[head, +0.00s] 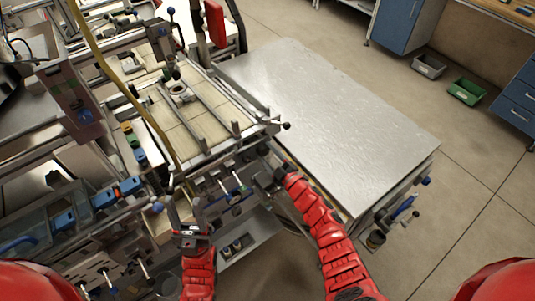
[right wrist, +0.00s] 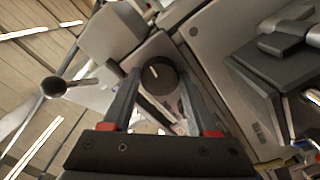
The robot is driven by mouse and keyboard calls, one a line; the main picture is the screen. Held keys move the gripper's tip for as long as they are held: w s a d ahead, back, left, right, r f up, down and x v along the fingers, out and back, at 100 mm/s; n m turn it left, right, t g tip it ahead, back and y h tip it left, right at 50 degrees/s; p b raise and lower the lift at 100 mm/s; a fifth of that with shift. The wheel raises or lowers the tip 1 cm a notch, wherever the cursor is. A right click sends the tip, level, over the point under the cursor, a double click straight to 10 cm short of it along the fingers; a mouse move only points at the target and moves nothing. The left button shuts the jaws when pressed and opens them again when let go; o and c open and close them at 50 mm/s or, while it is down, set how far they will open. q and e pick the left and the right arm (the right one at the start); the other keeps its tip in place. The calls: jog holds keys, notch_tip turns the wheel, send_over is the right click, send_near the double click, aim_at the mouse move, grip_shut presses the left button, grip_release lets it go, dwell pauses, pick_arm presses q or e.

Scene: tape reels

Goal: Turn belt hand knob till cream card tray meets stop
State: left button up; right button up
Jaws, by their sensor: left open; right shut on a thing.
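The hand knob (right wrist: 160,76) is dark and round with a short white mark on its face; it sits between the fingertips of my right gripper (right wrist: 155,82) in the right wrist view. The right gripper is shut on it. In the head view that gripper (head: 268,178) is at the machine's front edge, and the knob is too hidden to make out. My left gripper (head: 187,210) is open and empty in front of the machine. Cream panels (head: 203,118) lie between rails on the machine; I cannot tell which piece is the card tray, or make out the stop.
A bare metal table (head: 335,110) stands right of the machine. A ball-ended lever (right wrist: 68,86) is left of my right gripper. A yellow hose (head: 125,88) crosses the machine. Grey (head: 428,66) and green (head: 467,91) bins lie on the open floor at the back right.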

jog(key=o, duration=1.4)
jog(key=shift+s+d, duration=0.1)
jog(key=b+v, duration=0.4)
jog(key=v, duration=1.3)
jog(key=shift+s, duration=0.1)
